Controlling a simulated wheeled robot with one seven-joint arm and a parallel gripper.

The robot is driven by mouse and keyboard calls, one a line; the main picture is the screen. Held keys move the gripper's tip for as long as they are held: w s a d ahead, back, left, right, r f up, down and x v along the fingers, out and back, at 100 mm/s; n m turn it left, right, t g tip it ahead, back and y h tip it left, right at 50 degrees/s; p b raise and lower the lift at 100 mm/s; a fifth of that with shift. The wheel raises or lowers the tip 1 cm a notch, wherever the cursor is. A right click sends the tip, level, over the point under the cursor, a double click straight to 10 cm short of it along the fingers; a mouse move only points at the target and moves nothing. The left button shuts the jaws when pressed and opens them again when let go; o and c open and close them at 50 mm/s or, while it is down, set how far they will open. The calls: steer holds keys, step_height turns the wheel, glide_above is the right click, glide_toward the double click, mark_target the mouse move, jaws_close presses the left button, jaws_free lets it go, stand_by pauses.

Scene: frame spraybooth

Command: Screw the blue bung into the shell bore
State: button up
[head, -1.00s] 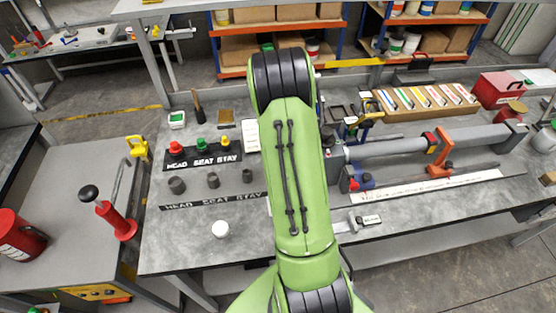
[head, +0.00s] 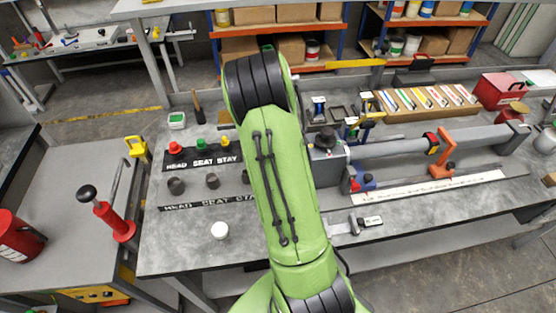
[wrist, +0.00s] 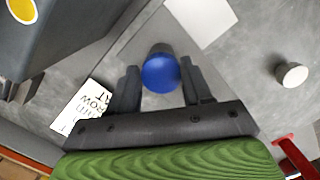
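The blue bung (wrist: 162,72) sits between the two dark fingers of my gripper (wrist: 161,85) in the wrist view. In the head view my green arm hides the gripper and bung. A long grey cylinder (head: 400,149) lies on the bench at the right, its left end in a grey block (head: 328,168) with a black knob on top. This may be the shell; I cannot make out its bore. A dark body with a yellow disc (wrist: 21,10) fills the wrist view's upper left.
Red, green (head: 201,145) and yellow knobs stand on the label strip at left, with dark cups in front. A white round piece (head: 220,231) also shows in the wrist view (wrist: 292,75). A printed card (wrist: 84,106) lies left of the gripper. An orange clamp (head: 441,155) straddles the cylinder.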

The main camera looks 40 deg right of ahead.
steer(key=c, duration=0.6)
steer(key=m, duration=0.4)
steer(key=shift+m+y, duration=0.3)
steer(key=shift+m, duration=0.1)
steer(key=shift+m, duration=0.4)
steer(key=m, duration=0.6)
steer(key=shift+m+y+p, duration=0.3)
steer(key=shift+y, duration=0.1)
steer(key=o, duration=0.9)
steer(key=shift+c, duration=0.2)
